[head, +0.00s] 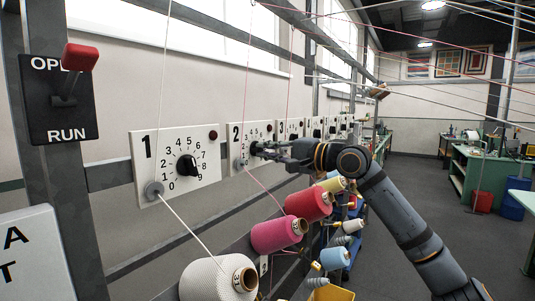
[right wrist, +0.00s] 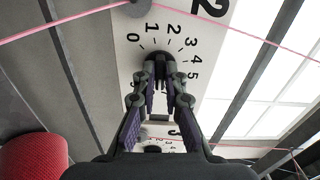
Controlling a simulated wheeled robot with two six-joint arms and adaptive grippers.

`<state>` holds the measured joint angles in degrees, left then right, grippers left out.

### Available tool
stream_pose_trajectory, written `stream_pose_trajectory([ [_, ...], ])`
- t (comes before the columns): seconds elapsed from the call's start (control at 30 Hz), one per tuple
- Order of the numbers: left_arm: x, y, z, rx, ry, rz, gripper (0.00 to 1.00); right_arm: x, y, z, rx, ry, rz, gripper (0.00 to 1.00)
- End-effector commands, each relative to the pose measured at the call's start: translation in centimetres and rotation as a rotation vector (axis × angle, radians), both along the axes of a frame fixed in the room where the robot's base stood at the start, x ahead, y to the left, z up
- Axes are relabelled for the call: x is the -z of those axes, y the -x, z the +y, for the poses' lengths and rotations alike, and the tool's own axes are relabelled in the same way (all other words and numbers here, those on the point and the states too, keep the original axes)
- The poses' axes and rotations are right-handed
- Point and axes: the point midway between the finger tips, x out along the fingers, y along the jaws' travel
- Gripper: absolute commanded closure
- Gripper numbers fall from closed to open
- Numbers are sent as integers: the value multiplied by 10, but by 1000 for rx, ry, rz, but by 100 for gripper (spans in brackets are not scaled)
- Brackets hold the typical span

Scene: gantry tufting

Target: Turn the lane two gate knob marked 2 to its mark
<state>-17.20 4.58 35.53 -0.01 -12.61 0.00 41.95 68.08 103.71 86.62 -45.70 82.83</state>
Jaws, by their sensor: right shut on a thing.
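The lane two plate (head: 236,159) is white, marked 2, on the wall rail, with a ring of dial numbers. Its black knob (right wrist: 158,46) sits at the centre of the dial, mostly covered by my fingers. My right gripper (head: 258,149) reaches in from the right and is shut on the knob; its fingertips (right wrist: 160,66) lie on both sides of the knob in the right wrist view. I cannot tell where the knob points. My left gripper is not in view.
The lane 1 plate (head: 146,181) with its black knob (head: 186,166) is to the left. An OPEN/RUN lever (head: 79,58) is farther left. Thread cones, such as a pink one (head: 275,235), stand below the plates. Taut threads cross in front and overhead.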

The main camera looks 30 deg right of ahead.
Motion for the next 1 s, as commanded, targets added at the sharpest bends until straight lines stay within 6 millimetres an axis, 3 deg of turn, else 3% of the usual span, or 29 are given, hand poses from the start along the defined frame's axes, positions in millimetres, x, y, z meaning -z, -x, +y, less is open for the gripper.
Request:
stream_pose_trajectory([
  [1.0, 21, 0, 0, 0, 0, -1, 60, 9, -1, -1, -6, 888, -362, 100],
])
